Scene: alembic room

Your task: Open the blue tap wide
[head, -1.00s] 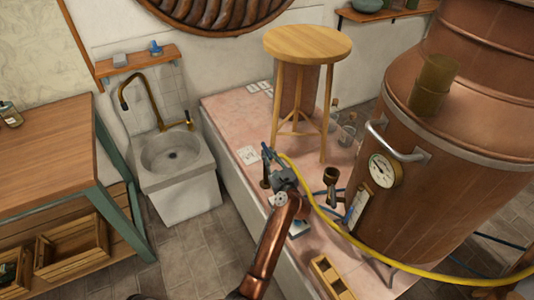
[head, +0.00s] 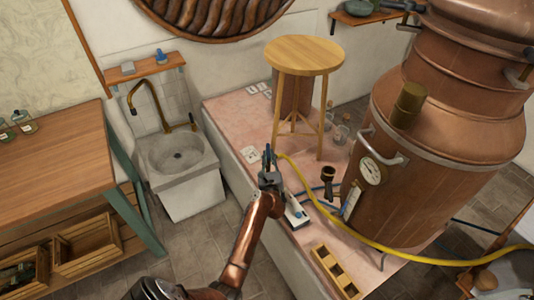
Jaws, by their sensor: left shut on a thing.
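My left gripper (head: 269,166) reaches up from the bottom on its copper-coloured arm, over the left edge of the pink-topped platform (head: 236,110). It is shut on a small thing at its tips. A small blue part (head: 267,148) shows there and looks like the blue tap's handle. The gripper hides most of the tap, so how far it is turned cannot be told. A yellow hose (head: 365,243) starts just right of the gripper and runs right, past the copper still. My right gripper is not in view.
The copper still (head: 405,180) with a round gauge (head: 372,171) stands on the right. A wooden stool (head: 304,55) is behind the gripper. A blue-and-white object (head: 296,212) and a wooden rack (head: 335,271) lie nearer. A sink (head: 178,165) stands to the left.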

